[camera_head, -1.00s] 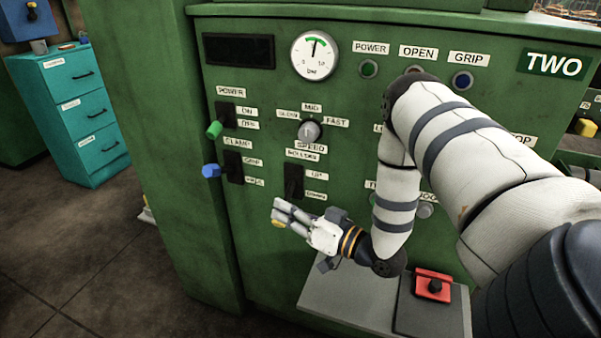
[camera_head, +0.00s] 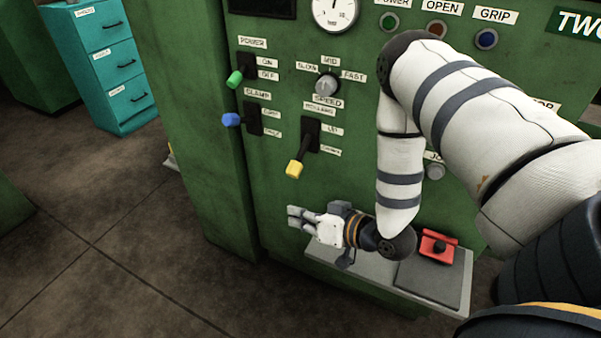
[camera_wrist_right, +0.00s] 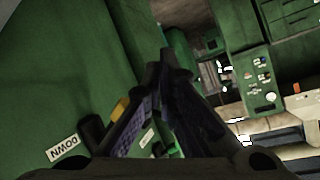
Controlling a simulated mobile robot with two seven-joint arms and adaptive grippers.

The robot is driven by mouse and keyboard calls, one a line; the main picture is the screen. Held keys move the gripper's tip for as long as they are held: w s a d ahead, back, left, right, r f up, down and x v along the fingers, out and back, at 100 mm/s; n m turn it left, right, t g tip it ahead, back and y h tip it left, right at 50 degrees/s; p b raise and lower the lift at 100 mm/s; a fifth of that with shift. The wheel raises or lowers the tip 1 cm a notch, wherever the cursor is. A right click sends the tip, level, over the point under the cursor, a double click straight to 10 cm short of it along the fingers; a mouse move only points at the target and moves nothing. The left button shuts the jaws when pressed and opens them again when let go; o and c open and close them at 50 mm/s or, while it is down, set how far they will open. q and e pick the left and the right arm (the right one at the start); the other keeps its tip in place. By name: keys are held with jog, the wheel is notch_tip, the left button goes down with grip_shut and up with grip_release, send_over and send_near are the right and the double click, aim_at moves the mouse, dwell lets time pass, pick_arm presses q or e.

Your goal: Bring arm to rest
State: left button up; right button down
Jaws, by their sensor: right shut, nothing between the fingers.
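My right arm (camera_head: 470,110) comes in from the right in the head view and bends down in front of the green control panel (camera_head: 370,30). My right gripper (camera_head: 296,219) is shut and empty. It points left, below the yellow-tipped rollers lever (camera_head: 295,168) and apart from it, just above the grey shelf. In the right wrist view the dark fingers (camera_wrist_right: 165,75) come together, with part of a yellow knob (camera_wrist_right: 120,108) and a "DOWN" label (camera_wrist_right: 63,147) to their left. My left gripper is not in view.
A grey shelf (camera_head: 330,255) with a red button box (camera_head: 438,246) juts out under the gripper. A green-tipped power lever (camera_head: 235,79) and a blue-tipped clamp lever (camera_head: 231,120) stick out at left. A teal cabinet (camera_head: 110,70) stands farther left.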

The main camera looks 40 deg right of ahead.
jog(key=s+a+f+n+g+p, duration=0.1)
jog(key=s+a+f+g, duration=0.3)
jog(key=s, duration=0.4)
jog(key=s+a+f+g, duration=0.4)
jog(key=s+f+g, duration=0.1)
jog(key=s, duration=0.3)
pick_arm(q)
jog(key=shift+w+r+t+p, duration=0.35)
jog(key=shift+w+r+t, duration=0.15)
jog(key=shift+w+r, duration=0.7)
pick_arm(e)
jog(key=s+r+n+g+h, duration=0.1)
jog(key=s+g, duration=0.5)
jog(key=s, duration=1.1)
jog(key=shift+s+a+r+h, duration=0.3)
jog(key=shift+s+r+h, duration=0.1)
jog(key=shift+h, duration=0.3)
jog(key=shift+w, duration=0.1)
